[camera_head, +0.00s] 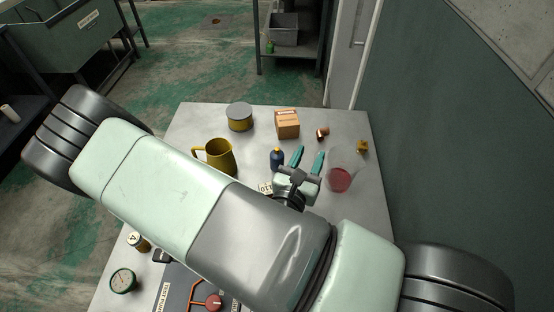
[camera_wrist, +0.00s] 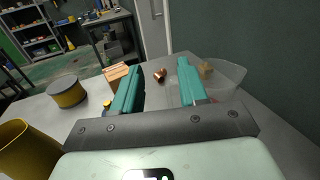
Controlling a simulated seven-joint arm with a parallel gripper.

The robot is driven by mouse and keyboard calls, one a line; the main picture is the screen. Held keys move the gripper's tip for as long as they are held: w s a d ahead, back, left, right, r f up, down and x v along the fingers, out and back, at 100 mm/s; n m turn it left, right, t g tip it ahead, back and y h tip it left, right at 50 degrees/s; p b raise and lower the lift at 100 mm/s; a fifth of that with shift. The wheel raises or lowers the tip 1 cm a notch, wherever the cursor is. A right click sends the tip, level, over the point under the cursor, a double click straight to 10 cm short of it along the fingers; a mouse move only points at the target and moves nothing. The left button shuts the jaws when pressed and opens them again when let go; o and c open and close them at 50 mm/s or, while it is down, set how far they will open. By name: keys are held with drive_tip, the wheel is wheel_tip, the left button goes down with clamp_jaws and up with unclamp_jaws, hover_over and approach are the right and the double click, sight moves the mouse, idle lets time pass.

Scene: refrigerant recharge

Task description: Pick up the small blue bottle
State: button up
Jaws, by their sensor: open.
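The small blue bottle (camera_head: 277,159) with a yellow cap stands on the grey table, just left of my gripper in the head view. My gripper (camera_head: 308,153) is open with two teal fingers apart and nothing between them. In the wrist view, the bottle's yellow cap (camera_wrist: 107,102) shows at the left of the left finger. That finger and the gripper body hide most of the bottle there.
A clear beaker with red contents (camera_head: 340,178) stands close to my gripper's right. A yellow pitcher (camera_head: 219,158) is left of the bottle. A tin (camera_head: 239,117), a cardboard box (camera_head: 287,124) and a copper fitting (camera_head: 322,133) stand farther back. A wall bounds the right.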

wheel_tip(320, 180, up, 4)
drive_tip(key=a+m+g+h, duration=0.5)
drive_tip(key=a+m+h, duration=0.15)
drive_tip(key=a, duration=0.95)
approach(275, 150)
drive_tip(key=shift+n+h, duration=0.25)
drive_tip(key=shift+h, duration=0.2)
drive_tip(key=shift+f, duration=0.35)
drive_tip(key=shift+w+d, duration=0.25)
drive_tip(key=shift+t, duration=0.3)
drive_tip(key=x, duration=1)
drive_tip(key=shift+w+f, duration=0.1)
drive_tip(key=shift+f, duration=0.1)
clamp_jaws()
